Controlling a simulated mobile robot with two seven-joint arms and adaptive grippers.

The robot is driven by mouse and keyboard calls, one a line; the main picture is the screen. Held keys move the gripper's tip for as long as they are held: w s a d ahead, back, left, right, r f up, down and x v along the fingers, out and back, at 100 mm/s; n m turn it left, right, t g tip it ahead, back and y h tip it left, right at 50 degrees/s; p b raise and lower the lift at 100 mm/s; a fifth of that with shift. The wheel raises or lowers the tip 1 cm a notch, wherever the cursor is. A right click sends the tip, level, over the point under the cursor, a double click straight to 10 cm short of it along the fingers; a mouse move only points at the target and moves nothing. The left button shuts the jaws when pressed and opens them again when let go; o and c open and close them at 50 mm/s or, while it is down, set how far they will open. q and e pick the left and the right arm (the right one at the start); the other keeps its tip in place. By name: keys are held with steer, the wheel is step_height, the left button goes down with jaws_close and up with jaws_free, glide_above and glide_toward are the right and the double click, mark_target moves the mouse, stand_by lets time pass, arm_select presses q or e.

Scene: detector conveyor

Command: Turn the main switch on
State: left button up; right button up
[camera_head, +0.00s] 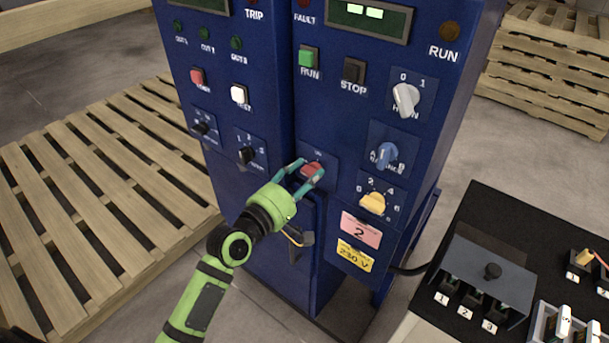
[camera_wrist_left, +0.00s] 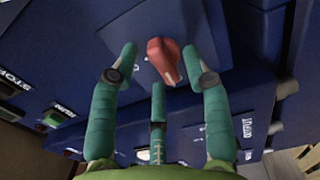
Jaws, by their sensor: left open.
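A red rotary knob (camera_head: 313,170) sits on the blue cabinet's (camera_head: 262,110) front, low between the two panel columns. I take it for the main switch; its label is too small to read. My left gripper (camera_head: 304,176), green with teal fingers, is at the knob. In the left wrist view the red knob (camera_wrist_left: 163,58) lies between the open fingertips (camera_wrist_left: 160,66), two beside it and a third below. I cannot tell whether any fingertip touches it. My right gripper is not in view.
A white 0/1 selector (camera_head: 405,99), blue knob (camera_head: 386,156) and yellow knob (camera_head: 373,203) are right of the red one. A black knob (camera_head: 247,154) is to the left. A wooden pallet (camera_head: 90,200) lies left; a black-topped table (camera_head: 490,215) stands right.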

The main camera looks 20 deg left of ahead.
arm_select(q)
jaws_close()
steer(key=m+p, duration=0.1)
steer(key=m, duration=0.3)
steer(key=shift+d+m, duration=0.1)
steer(key=shift+m, duration=0.2)
steer(key=m+p, duration=0.1)
steer(key=m, duration=0.3)
steer(key=shift+m+p, duration=0.3)
steer(key=shift+p, duration=0.05)
steer(key=m+p, duration=0.1)
steer(key=m, duration=0.3)
steer(key=shift+s+d+f+m, duration=0.1)
steer(key=shift+m, duration=0.2)
steer(key=shift+f+m+p, duration=0.15)
steer(key=shift+m+p, duration=0.45)
steer(key=shift+m, duration=1.5)
